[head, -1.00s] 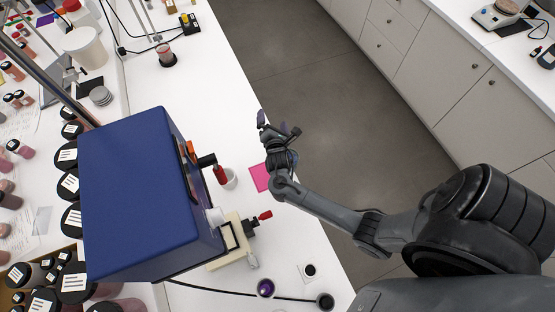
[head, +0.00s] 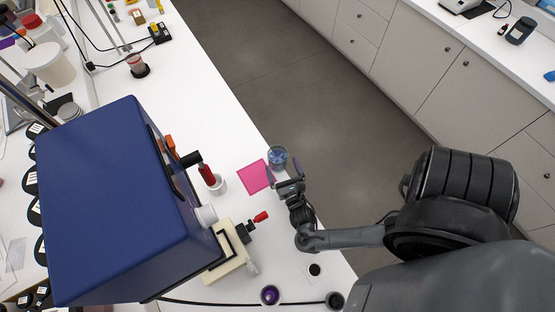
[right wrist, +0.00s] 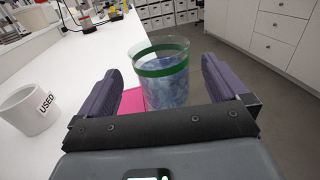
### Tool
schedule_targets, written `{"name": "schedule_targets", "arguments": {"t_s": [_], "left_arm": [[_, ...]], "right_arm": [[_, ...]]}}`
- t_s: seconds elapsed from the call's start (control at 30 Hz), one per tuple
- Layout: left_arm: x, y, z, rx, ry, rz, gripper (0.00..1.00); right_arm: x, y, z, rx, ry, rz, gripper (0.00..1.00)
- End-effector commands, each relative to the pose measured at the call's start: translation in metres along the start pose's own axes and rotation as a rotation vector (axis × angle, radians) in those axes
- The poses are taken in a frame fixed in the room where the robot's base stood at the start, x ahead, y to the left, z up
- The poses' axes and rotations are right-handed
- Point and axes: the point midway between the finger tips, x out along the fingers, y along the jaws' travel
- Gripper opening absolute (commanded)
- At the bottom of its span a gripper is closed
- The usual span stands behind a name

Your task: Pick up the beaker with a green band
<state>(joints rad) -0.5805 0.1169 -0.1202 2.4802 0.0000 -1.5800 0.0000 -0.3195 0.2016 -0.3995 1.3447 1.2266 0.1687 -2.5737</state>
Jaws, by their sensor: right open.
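The beaker with a green band (right wrist: 165,88) stands upright in the right wrist view, clear glass with bluish contents and the band near its rim. In the head view the beaker (head: 277,155) is at the counter's right edge, by a pink square (head: 254,178). My right gripper (head: 284,171) is open just on the near side of it. In the right wrist view the gripper's (right wrist: 163,75) two fingers point toward the beaker, one on each side, with gaps and no visible contact. The beaker's base is partly hidden. My left gripper is not in view.
A white cup marked USED (right wrist: 30,110) stands left of the gripper. A large blue box (head: 105,195) with a cream fixture (head: 232,252) and red handle fills the counter's left. Small dark-topped jars (head: 270,295) stand nearer. Open floor lies to the right.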

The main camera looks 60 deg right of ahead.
Motion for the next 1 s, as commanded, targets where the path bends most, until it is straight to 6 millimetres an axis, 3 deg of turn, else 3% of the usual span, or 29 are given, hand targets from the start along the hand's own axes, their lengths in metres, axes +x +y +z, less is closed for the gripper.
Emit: {"name": "schedule_targets", "arguments": {"t_s": [0.5, 0.83, 1.0], "left_arm": [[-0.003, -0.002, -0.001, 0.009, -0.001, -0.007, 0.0], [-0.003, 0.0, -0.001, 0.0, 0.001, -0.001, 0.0], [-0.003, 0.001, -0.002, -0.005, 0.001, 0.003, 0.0]], "right_arm": [[0.051, -0.001, -0.003, 0.0, 0.0, -0.001, 1.0], [0.057, -0.001, -0.003, 0.001, 0.001, 0.0, 1.0], [0.057, -0.001, -0.003, 0.001, 0.001, 0.0, 0.76]]}}
